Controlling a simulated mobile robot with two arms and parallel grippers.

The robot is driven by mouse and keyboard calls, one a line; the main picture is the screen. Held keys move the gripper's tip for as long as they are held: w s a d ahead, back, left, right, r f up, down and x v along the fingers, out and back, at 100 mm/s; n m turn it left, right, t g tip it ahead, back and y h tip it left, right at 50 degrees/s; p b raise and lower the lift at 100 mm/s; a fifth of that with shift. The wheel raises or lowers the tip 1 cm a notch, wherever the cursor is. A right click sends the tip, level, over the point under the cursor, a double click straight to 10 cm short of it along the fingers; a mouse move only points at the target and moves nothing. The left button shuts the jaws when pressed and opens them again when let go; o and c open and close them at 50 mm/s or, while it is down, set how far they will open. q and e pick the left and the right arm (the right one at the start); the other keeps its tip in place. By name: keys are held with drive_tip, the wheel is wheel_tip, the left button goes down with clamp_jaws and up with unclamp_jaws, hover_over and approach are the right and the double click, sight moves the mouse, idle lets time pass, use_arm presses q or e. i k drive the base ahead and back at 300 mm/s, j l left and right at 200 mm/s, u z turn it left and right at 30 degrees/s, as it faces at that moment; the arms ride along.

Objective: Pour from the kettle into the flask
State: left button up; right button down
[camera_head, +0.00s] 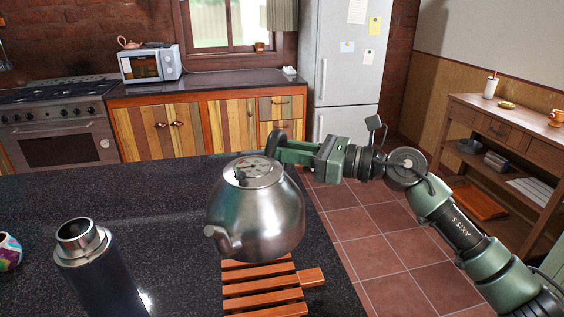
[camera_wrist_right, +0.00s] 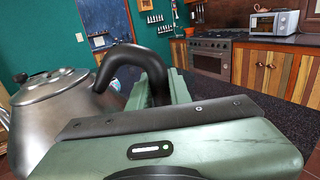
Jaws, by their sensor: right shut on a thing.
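The steel kettle (camera_head: 262,222) is at the middle of the dark counter, overlapping the back of a slatted wooden trivet (camera_head: 262,290); I cannot tell whether it touches it. Its spout points front-left, towards the flask. My right gripper (camera_head: 281,148) is shut on the kettle's black handle (camera_head: 272,142). In the right wrist view the kettle (camera_wrist_right: 62,110) is left of the gripper (camera_wrist_right: 160,88), and its curved handle (camera_wrist_right: 128,55) runs between the fingers. The dark flask (camera_head: 98,275) stands upright, open at its steel mouth, left of the kettle and apart from it. My left gripper is not in view.
A colourful cup (camera_head: 8,252) is at the counter's left edge. Bare counter (camera_head: 150,205) lies between flask and kettle and behind them. The tiled floor (camera_head: 385,240) is beyond the counter's right edge. A stove (camera_head: 60,125), microwave (camera_head: 150,64) and fridge (camera_head: 345,80) stand at the back.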

sight(89, 258)
drive_tip(key=k+l, duration=0.1)
drive_tip(key=l, duration=0.35)
drive_tip(key=k+l, duration=0.15)
drive_tip(key=l, duration=0.35)
drive_tip(key=k+l, duration=0.1)
drive_tip(key=l, duration=0.35)
